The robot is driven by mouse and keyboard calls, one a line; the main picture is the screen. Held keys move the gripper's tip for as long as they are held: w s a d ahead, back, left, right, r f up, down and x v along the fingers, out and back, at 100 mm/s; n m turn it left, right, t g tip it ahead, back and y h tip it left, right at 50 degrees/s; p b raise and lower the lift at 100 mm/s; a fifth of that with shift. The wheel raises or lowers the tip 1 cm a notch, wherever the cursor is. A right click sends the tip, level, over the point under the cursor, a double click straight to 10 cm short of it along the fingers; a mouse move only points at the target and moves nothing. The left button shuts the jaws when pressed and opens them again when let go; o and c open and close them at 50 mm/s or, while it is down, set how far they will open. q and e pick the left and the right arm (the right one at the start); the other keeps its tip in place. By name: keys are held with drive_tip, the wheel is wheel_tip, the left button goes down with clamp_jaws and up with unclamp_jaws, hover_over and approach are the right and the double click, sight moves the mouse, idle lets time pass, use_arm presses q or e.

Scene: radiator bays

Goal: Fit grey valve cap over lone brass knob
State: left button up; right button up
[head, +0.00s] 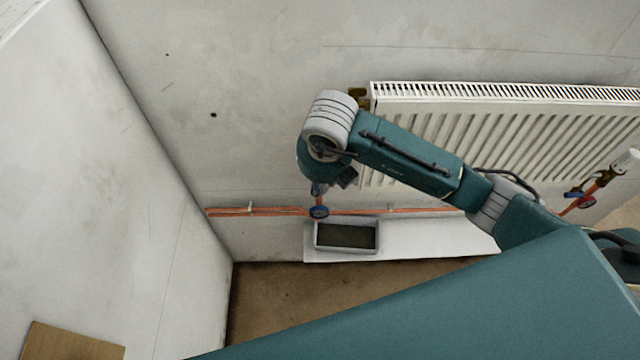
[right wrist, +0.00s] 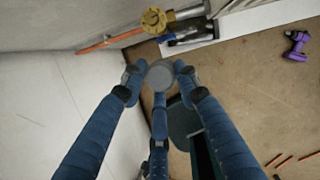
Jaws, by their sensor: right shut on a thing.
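The grey valve cap (right wrist: 161,74) is a round disc between the fingertips of my right gripper (right wrist: 158,75), which is shut on it. In the head view the wrist of that arm hangs in front of the left end of the radiator and hides the fingers and cap. The lone brass knob (head: 358,97) shows beside the radiator's upper left corner, partly behind my arm. In the right wrist view the knob (right wrist: 155,20) is above the cap in the picture, visibly apart from it. My left gripper is not in view.
The white radiator (head: 510,130) hangs on the wall. A white-capped valve (head: 627,160) stands at its right. Copper pipes (head: 265,211) run low on the wall. A grey tray (head: 345,252) is on a white shelf (head: 430,239). A purple drill (right wrist: 296,45) lies on the floor.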

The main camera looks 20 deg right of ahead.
drive_tip(key=w+f+b, duration=0.1)
drive_tip(key=w, duration=0.1)
drive_tip(key=w+d+f+b, duration=0.1)
drive_tip(key=w, duration=0.2)
drive_tip(key=w+d+f+b, duration=0.1)
drive_tip(key=w, duration=0.2)
drive_tip(key=shift+w+d+b, duration=0.2)
drive_tip(key=shift+b, duration=0.1)
drive_tip(key=shift+f+b, duration=0.3)
drive_tip(key=shift+f, duration=0.1)
drive_tip(key=shift+f+b, duration=1.55)
drive_tip(key=shift+b, duration=0.2)
idle(1.2)
drive_tip(key=o, duration=1.3)
drive_tip(key=shift+r, duration=0.15)
